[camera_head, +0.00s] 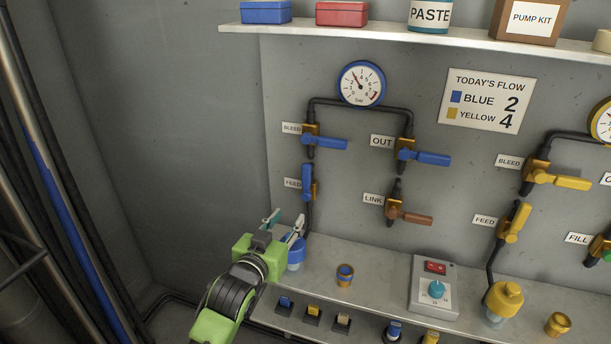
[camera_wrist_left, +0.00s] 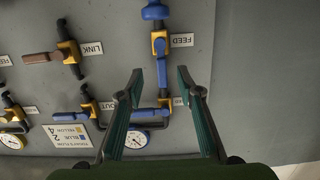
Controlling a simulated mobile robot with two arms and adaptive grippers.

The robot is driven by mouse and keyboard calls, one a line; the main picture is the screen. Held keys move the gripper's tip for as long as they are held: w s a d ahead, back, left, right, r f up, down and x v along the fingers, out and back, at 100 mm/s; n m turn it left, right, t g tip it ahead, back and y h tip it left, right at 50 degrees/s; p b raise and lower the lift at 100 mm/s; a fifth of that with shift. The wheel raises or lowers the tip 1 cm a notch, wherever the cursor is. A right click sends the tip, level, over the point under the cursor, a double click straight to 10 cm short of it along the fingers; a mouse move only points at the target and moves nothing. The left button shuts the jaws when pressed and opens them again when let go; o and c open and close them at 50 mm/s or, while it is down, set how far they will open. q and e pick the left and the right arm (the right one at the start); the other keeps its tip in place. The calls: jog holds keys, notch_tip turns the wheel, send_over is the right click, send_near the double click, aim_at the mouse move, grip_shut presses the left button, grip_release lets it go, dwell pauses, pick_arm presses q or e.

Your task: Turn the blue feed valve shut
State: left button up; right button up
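The blue feed valve has a blue lever (camera_head: 307,180) beside the FEED label, on the left pipe below the BLEED valve. The lever stands upright, in line with the pipe. In the left wrist view, which is upside down, the feed lever (camera_wrist_left: 161,72) appears between the open fingertips (camera_wrist_left: 161,80), with a gap to the wall. I see no contact. My right gripper is not in view.
The blue bleed lever (camera_head: 325,142), blue out lever (camera_head: 425,157) and brown link lever (camera_head: 410,216) lie sideways close by. A gauge (camera_head: 361,84) is above. The wall left of the valve is bare.

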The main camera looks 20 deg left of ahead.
pick_arm(q)
jog(key=t, duration=0.2)
send_near(305, 171)
jog(key=w, duration=0.5)
jog(key=w+p, duration=0.1)
jog(key=w, duration=0.5)
jog(key=shift+d+r, duration=0.15)
jog(key=shift+r, duration=0.1)
grip_shut()
